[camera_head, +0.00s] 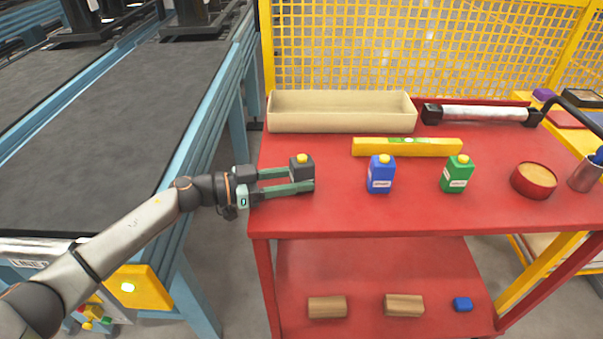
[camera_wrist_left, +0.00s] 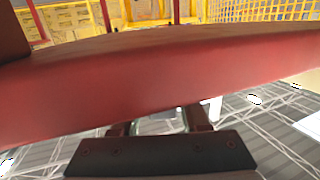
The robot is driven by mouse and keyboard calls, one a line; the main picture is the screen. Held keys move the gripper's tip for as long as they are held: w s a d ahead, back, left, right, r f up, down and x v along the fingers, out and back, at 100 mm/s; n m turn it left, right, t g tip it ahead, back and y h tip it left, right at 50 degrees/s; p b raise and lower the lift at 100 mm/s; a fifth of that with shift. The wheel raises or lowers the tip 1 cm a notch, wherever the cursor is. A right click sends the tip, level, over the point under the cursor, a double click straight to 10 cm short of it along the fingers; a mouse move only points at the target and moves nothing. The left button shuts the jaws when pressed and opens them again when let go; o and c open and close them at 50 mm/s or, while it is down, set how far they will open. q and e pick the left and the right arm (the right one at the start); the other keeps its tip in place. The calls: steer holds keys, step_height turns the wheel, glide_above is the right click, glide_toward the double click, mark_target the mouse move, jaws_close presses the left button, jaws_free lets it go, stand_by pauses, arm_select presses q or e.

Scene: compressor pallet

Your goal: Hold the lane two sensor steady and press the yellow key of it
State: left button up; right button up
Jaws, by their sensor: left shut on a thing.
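My left gripper (camera_head: 306,179) reaches in from the left over the red cart's left end. It is shut on a small dark grey bottle (camera_head: 302,167) with a yellow cap, which stands upright between the fingers. The left wrist view shows the gripper's dark body (camera_wrist_left: 160,155) close to a red edge; the bottle cannot be made out there. At the lower left, a cluster with yellow, red and green parts (camera_head: 92,318) shows below a yellow box (camera_head: 138,288) with a lit button. I cannot tell whether this is the lane two sensor. My right gripper is out of view.
The red cart top (camera_head: 330,212) also holds a blue bottle (camera_head: 381,177), a green bottle (camera_head: 457,177), a yellow level (camera_head: 407,147), a beige tray (camera_head: 342,121) and a round red tin (camera_head: 533,180). A conveyor (camera_head: 120,120) runs on the left. Yellow mesh fencing (camera_head: 420,45) stands behind.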

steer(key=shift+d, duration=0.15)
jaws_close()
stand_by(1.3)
